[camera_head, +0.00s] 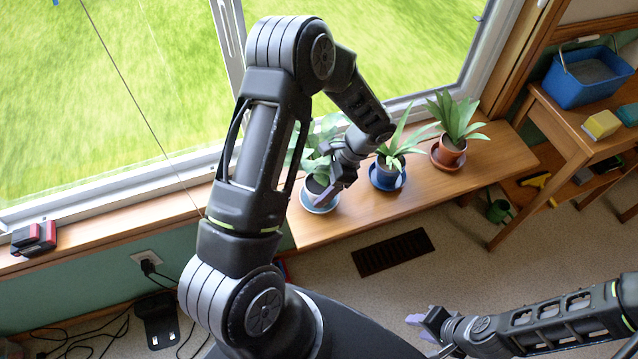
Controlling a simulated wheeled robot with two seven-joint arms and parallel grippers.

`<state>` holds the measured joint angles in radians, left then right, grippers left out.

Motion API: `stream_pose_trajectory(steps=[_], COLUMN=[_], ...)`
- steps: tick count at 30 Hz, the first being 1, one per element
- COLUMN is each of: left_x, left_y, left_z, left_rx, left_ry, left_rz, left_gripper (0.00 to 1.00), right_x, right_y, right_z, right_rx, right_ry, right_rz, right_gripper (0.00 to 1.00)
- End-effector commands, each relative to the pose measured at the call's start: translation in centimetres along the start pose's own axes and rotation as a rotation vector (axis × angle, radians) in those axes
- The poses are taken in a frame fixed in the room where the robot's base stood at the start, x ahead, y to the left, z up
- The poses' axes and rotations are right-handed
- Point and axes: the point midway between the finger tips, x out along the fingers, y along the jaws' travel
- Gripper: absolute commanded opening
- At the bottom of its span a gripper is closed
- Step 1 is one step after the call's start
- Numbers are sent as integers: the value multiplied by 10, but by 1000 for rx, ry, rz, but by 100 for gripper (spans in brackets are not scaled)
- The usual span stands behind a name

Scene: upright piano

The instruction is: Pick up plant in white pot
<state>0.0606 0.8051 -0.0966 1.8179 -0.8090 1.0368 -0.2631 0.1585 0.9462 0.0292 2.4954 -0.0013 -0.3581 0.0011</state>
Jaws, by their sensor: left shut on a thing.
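The plant in the white pot (311,187) stands at the left end of the wooden bench under the window, with a pale blue-white rim or saucer showing at its base. My left arm reaches over it, and the left gripper (335,190) is at the pot, shut on it. The gripper and wrist hide part of the pot and leaves. My right gripper (422,330) is low at the right, over the floor, with its fingertips apart and nothing between them.
A plant in a blue pot (386,177) and one in a terracotta pot (448,153) stand to the right on the bench (420,192). A wooden table (570,125) holds a blue bucket (588,78). A floor vent (393,252) lies in front.

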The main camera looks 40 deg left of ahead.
Motion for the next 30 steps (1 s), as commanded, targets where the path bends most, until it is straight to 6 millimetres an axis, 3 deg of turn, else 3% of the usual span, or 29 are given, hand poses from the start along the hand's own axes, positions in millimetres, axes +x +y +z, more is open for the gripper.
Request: stream_pose_trajectory(steps=[10, 20, 30], left_x=[0, -5, -54], left_y=[0, 0, -1], left_z=[0, 3, 30], left_rx=[0, -1, -2], left_ry=[0, 0, 4], left_rz=[0, -1, -4], left_gripper=[15, 15, 15], right_x=[0, 0, 2], right_y=[0, 0, 1], right_z=[0, 0, 0], right_rx=[0, 0, 0], right_ry=[0, 0, 0], right_rz=[0, 0, 0], right_gripper=[36, 36, 36])
